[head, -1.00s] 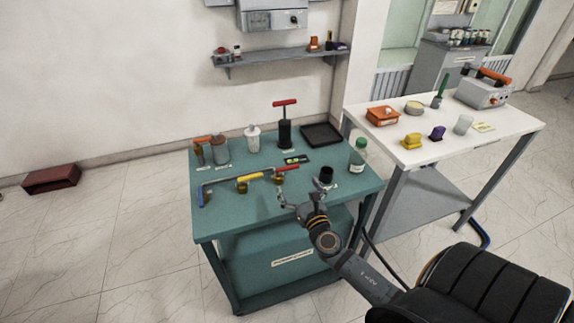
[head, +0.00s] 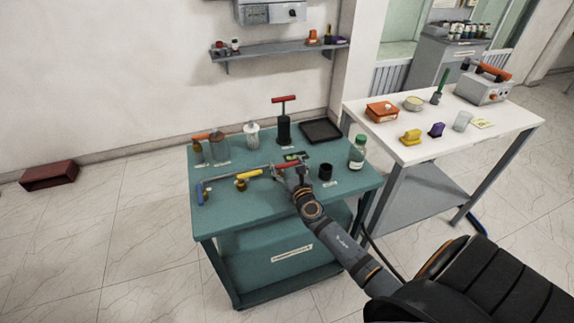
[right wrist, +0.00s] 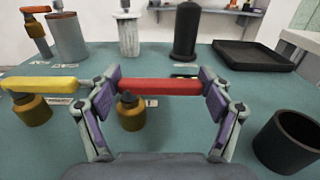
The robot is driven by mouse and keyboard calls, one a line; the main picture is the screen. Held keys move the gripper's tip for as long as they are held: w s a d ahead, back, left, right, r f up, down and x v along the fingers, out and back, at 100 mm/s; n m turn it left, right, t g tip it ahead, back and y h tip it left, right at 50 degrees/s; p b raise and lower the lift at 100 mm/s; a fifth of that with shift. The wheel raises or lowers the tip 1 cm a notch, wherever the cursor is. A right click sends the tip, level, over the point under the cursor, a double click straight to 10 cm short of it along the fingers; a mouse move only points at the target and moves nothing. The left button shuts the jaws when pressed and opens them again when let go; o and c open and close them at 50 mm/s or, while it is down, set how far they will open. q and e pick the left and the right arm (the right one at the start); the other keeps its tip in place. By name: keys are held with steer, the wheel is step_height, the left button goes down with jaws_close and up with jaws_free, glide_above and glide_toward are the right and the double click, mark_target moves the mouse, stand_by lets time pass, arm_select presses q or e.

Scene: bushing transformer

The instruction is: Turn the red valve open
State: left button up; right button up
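The red valve handle (head: 290,164) is on the pipe at the right of the teal table, partly covered by my right gripper (head: 283,172) in the head view. In the right wrist view the red handle (right wrist: 160,87) lies level above a brass valve body (right wrist: 131,115). The fingers of my right gripper (right wrist: 160,95) are wide apart, one by each end of the handle. The handle spans the space between the pads; firm contact cannot be told. My left gripper is not in view.
A yellow valve (head: 245,177) and a blue handle (head: 200,192) are left of the red one. A black cup (head: 326,172) and a green-capped bottle (head: 357,152) stand to the right. A black pump with a red T-handle (head: 284,99) and a black tray (head: 321,131) are behind.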

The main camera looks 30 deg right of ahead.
steer(key=c, duration=1)
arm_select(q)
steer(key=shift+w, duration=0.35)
arm_select(e)
steer(key=shift+c, duration=0.2)
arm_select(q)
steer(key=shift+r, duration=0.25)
arm_select(e)
steer(key=shift+h, duration=0.3)
steer(key=shift+s+a+m+g+h+p, duration=0.2)
steer(key=shift+m+g+h+p, duration=0.25)
steer(key=shift+m+h, duration=0.4)
steer(key=shift+s+m+g+h, duration=0.15)
steer(key=shift+m+g+h, duration=0.2)
steer(key=shift+m+h, duration=0.5)
steer(key=h, duration=0.1)
steer(key=m+g+h, duration=0.1)
steer(key=g+h, duration=0.1)
steer(key=shift+s+a+f+m+b, duration=0.15)
steer(key=shift+s+a+m+b, duration=0.1)
steer(key=shift+m+b, duration=0.15)
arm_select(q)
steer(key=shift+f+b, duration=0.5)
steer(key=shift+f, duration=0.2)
arm_select(e)
steer(key=shift+s+a+m+g+h, duration=0.1)
steer(key=shift+s+m+g+h, duration=0.15)
steer(key=shift+m+g+h, duration=0.85)
